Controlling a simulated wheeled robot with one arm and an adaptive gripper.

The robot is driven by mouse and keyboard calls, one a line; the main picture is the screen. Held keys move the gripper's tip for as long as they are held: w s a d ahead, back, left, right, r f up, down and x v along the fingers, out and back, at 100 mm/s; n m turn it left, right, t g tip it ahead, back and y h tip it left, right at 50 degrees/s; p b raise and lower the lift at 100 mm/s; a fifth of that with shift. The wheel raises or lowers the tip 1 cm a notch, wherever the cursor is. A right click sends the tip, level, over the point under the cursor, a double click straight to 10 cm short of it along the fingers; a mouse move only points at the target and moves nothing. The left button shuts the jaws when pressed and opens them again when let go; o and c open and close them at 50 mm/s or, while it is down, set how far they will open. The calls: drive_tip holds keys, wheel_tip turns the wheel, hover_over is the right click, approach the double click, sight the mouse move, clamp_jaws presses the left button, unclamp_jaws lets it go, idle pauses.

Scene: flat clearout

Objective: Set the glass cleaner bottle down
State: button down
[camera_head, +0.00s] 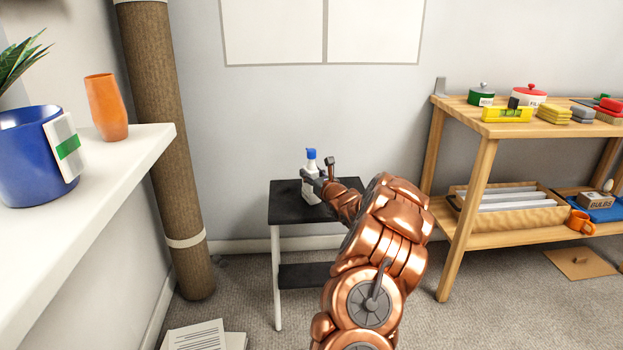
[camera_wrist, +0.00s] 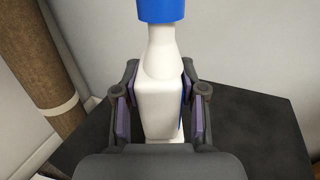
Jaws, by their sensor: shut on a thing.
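The glass cleaner bottle (camera_head: 309,188) is white with a blue top and stands upright at the small black table (camera_head: 284,209) by the back wall. My gripper (camera_head: 320,184) is shut on the bottle's body from the front. In the wrist view the bottle (camera_wrist: 160,95) is upright between the two finger pads of my gripper (camera_wrist: 160,112), with the black tabletop (camera_wrist: 262,125) around and below it.
A brown rolled carpet (camera_head: 160,130) stands left of the table. A wooden shelf (camera_head: 470,190) with several items stands to the right. A white ledge (camera_head: 90,190) with a blue pot (camera_head: 30,160) and an orange vase (camera_head: 106,108) is at left. Papers (camera_head: 200,336) lie on the floor.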

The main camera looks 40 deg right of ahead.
drive_tip(key=shift+f, duration=0.2)
drive_tip(key=c, duration=0.7)
unclamp_jaws()
drive_tip(key=shift+o, duration=0.2)
drive_tip(key=shift+r, duration=0.15)
drive_tip(key=shift+s, duration=0.4)
drive_tip(key=p+v, duration=0.3)
drive_tip(key=v, duration=0.8)
drive_tip(key=shift+a, duration=0.15)
